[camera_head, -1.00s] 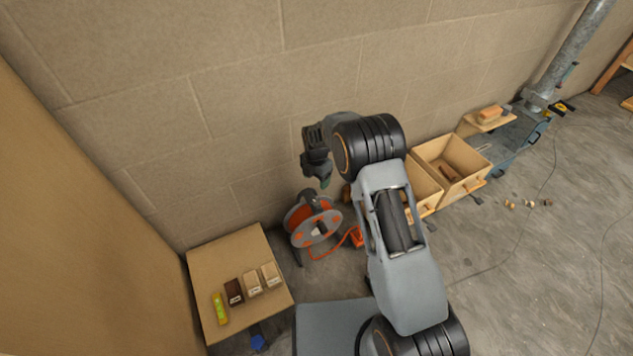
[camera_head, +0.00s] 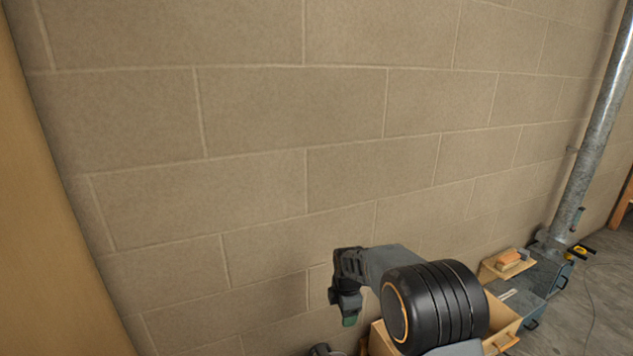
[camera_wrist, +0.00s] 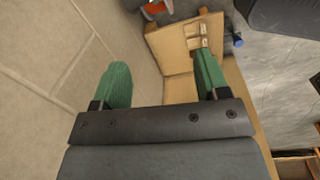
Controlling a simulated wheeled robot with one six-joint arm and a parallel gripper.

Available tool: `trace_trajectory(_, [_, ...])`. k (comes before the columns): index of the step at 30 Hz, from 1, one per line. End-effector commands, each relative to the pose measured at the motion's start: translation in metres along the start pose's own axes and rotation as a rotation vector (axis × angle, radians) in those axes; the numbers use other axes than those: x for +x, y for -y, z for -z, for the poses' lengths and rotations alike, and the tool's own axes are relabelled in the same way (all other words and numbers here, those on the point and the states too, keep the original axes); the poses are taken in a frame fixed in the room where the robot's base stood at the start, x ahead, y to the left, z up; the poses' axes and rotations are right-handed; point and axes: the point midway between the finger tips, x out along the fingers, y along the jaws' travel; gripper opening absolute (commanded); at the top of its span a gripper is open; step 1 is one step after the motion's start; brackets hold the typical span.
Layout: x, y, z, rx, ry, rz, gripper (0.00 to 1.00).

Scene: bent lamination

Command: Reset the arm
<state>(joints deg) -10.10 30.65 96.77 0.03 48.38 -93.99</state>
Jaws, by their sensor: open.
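My gripper (camera_head: 349,318) hangs at the end of my bent arm, in front of the block wall in the head view, low and right of centre. In the wrist view my gripper (camera_wrist: 163,82) shows two green fingers spread wide apart with nothing between them. The left finger is seen against the wall; the right finger overlaps the view of a wooden surface with light blocks. My arm is raised and folded, with a large black joint to the right of the gripper.
Block wall (camera_head: 250,110) fills the head view. Wooden boxes (camera_head: 503,318) stand low by the wall, right of my arm. A small wooden stand with an orange block (camera_head: 509,258) and a metal pipe (camera_head: 590,140) are further right. The wrist view shows a wooden board with light blocks (camera_wrist: 196,38).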

Motion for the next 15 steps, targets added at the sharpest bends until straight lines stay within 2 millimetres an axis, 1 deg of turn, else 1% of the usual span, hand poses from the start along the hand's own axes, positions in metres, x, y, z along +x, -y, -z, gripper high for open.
trace_trajectory(1, [-0.065,0.011,-0.006,0.124,0.001,-0.026,0.68])
trace_trajectory(2, [-0.087,0.019,-0.009,0.205,0.001,-0.036,0.68])
trace_trajectory(3, [-0.118,0.031,-0.012,0.314,-0.001,-0.049,0.68])
trace_trajectory(5, [-0.163,0.051,-0.016,0.483,-0.007,-0.073,0.68])
trace_trajectory(6, [-0.190,0.065,-0.019,0.597,-0.012,-0.088,0.68])
trace_trajectory(8, [-0.229,0.087,-0.022,0.764,-0.023,-0.111,0.68])
trace_trajectory(9, [-0.251,0.102,-0.023,0.873,-0.032,-0.126,0.68])
trace_trajectory(11, [-0.281,0.123,-0.025,1.030,-0.048,-0.146,0.68])
trace_trajectory(12, [-0.298,0.137,-0.025,1.128,-0.058,-0.158,0.68])
trace_trajectory(15, [-0.332,0.169,-0.026,1.347,-0.087,-0.182,0.68])
